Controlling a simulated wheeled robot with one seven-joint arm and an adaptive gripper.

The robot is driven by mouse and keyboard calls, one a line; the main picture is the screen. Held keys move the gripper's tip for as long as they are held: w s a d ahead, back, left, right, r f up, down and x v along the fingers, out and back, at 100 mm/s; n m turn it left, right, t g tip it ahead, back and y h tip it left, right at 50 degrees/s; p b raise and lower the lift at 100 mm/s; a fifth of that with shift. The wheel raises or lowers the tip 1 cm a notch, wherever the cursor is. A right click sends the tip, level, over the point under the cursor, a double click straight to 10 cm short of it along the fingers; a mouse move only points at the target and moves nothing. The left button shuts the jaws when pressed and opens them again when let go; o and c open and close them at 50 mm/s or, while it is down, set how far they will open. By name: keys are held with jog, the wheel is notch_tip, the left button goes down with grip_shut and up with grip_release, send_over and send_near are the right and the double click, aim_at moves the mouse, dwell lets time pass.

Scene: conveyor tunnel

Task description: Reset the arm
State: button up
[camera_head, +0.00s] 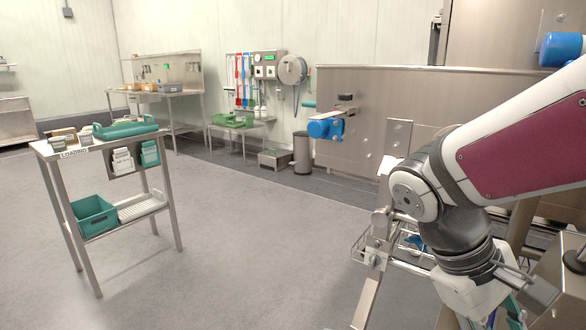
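My arm comes in from the right edge, with a maroon link, and bends down at a white and grey elbow. Its wrist hangs at the lower right in the head view. My gripper (508,314) is only partly in view at the bottom edge. Its fingertips are hidden or cut off, so I cannot tell whether it is open or holds anything.
A steel stand with a wire basket (368,246) is close left of my wrist. A steel machine with a blue motor (325,128) is behind. A small table (97,146) with a teal tray (126,128) stands left. The middle floor is clear.

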jog(key=s+a+r+m+t+y, duration=0.1)
jog(key=s+a+m+t+y, duration=0.1)
jog(key=s+a+y, duration=0.3)
jog(key=s+a+r+m+t+y, duration=0.1)
jog(key=s+a+m, duration=0.15)
jog(key=s, duration=0.45)
notch_tip(320, 180, up, 26)
jog(key=t+p, duration=0.4)
jog(key=p, duration=2)
jog(key=shift+d+f+n, duration=0.15)
jog(key=shift+f+n, duration=0.1)
jog(key=shift+n, duration=0.1)
